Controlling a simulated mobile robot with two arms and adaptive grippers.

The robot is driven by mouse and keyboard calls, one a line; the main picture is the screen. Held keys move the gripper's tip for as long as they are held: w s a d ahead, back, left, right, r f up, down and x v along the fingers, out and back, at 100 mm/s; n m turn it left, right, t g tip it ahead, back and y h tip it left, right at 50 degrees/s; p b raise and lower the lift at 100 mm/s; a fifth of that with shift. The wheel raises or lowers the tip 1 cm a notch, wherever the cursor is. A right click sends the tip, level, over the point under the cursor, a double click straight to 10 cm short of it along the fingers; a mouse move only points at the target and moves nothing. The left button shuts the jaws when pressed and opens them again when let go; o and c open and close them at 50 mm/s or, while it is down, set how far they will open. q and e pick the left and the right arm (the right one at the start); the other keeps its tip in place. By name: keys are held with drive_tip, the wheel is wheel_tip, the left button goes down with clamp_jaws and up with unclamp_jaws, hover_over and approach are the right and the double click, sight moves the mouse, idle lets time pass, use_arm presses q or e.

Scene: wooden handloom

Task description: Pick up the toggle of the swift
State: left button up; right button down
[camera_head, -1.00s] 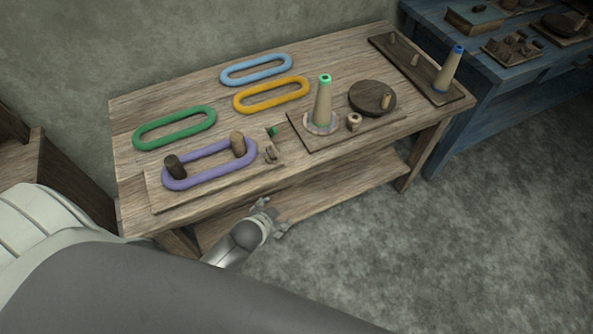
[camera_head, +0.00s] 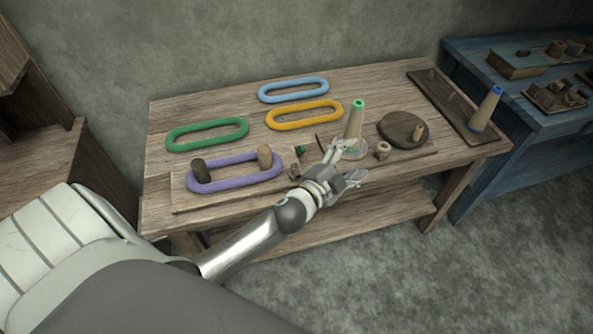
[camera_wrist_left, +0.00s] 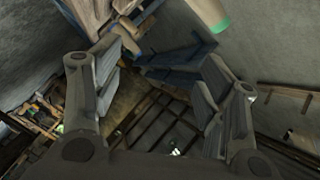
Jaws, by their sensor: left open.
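The swift is a wooden board (camera_head: 185,205) with a dark peg (camera_head: 200,171) and a lighter peg (camera_head: 265,157), and a purple yarn ring (camera_head: 232,184) lies around both. A small brown piece at the board's right end (camera_head: 294,170), perhaps the toggle, is partly hidden by my left wrist. My left gripper (camera_head: 354,166) is open and empty, its fingers spread to the right of that piece, near the table's front edge by the green-topped cone (camera_head: 355,126). In the left wrist view the open fingers (camera_wrist_left: 168,62) hold nothing, and I cannot make out the toggle there.
Green (camera_head: 207,134), yellow (camera_head: 304,114) and blue (camera_head: 293,90) yarn rings lie behind the swift. A small spool (camera_head: 383,150) and a round dark disc (camera_head: 403,128) stand right of my gripper. A blue-topped cone (camera_head: 486,110) stands farther right.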

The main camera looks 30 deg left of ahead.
use_arm(q)
drive_tip(key=d+r+m+g+h+b, duration=0.1)
drive_tip(key=d+r+m+g+h, duration=0.2)
drive_tip(key=d+r+m+h, duration=0.55)
drive_tip(key=d+r+m+g+h, duration=0.2)
drive_tip(key=d+m+g+h, duration=0.3)
drive_tip(key=m, duration=0.8)
drive_tip(key=m+g+y+b, duration=0.2)
drive_tip(key=m+g+y, duration=0.75)
drive_tip(key=y, duration=0.65)
hover_over(296, 169)
wheel_tip(296, 169, down, 8)
drive_tip(key=shift+m+t+h, duration=0.25)
drive_tip(key=shift+m+t, duration=0.15)
drive_tip(key=shift+t, duration=0.05)
wheel_tip(296, 169, down, 5)
drive_tip(key=shift+a+f+p, duration=0.1)
drive_tip(key=shift+f+p, duration=0.1)
drive_tip(key=shift+p, duration=0.1)
wheel_tip(296, 169, down, 5)
drive_tip(key=shift+f+p, duration=0.15)
drive_tip(key=shift+p, duration=0.3)
drive_tip(key=c, duration=0.8)
